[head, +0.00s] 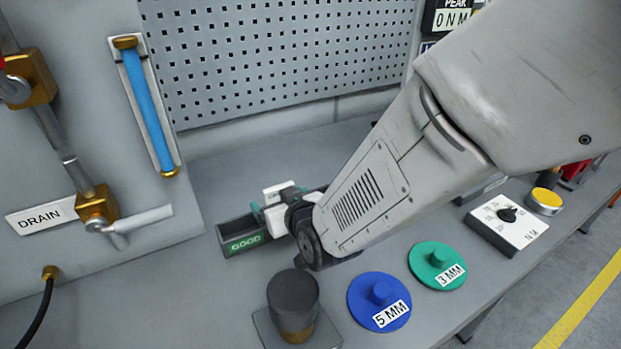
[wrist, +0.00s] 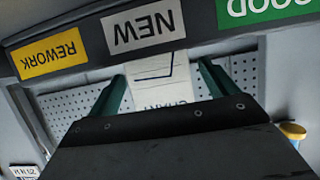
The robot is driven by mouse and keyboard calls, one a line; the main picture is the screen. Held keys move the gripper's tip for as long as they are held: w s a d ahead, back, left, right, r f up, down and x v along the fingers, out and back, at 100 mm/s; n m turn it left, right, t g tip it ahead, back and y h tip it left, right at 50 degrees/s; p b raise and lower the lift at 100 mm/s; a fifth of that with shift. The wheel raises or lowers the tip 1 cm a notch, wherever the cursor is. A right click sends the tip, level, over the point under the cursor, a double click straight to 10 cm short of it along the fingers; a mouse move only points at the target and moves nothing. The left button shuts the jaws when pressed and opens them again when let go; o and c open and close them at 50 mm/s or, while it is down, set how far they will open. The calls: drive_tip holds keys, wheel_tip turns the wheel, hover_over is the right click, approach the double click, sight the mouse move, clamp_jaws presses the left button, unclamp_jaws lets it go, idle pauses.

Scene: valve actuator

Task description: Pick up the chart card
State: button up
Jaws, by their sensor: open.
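The chart card (wrist: 163,82) is white with dark lines and upside-down lettering. In the wrist view it shows between the two green fingers of my gripper (wrist: 163,88), with a gap on each side. The gripper is open, and the dark gripper body hides the card's near end. In the head view my gripper (head: 272,208) is by the dark bin marked GOOD (head: 243,243), and my arm hides much of that area.
A dark knob on a block (head: 293,305) stands just in front of my gripper. Blue 5 MM (head: 380,300) and green 3 MM (head: 437,265) discs lie to the right. The DRAIN valve handle (head: 135,218) juts out on the left. A perforated panel (head: 270,55) stands behind.

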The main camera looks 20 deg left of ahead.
drive_tip(key=c, duration=1.1)
drive_tip(key=shift+o, duration=0.2)
drive_tip(key=shift+r, duration=0.15)
